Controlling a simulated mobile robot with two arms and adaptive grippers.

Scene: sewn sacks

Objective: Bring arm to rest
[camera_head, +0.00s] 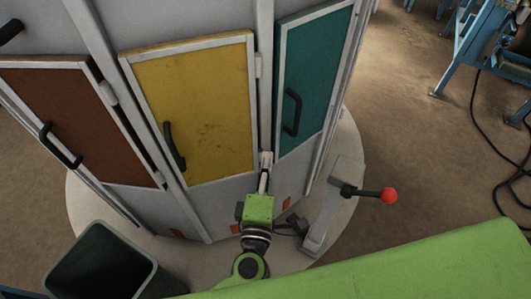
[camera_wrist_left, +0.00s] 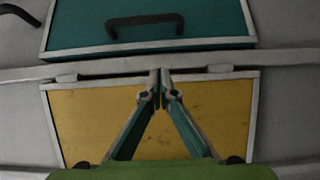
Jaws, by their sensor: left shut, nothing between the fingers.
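My left gripper (camera_head: 265,160) stands in front of the cabinet, near the strip between the yellow door (camera_head: 195,105) and the teal door (camera_head: 305,75). Its fingers are together and empty. In the left wrist view the fingertips of the left gripper (camera_wrist_left: 160,76) meet in front of the edge between the yellow door (camera_wrist_left: 215,110) and the teal door (camera_wrist_left: 215,20). I cannot tell whether the tips touch the cabinet. My right gripper is not in view.
A brown door (camera_head: 75,115) with a black handle is at the left. A dark bin (camera_head: 88,235) stands at lower left. A lever with a red knob (camera_head: 389,196) sticks out right of my gripper. Blue metal frames (camera_head: 470,50) and a black cable are at right; floor between is clear.

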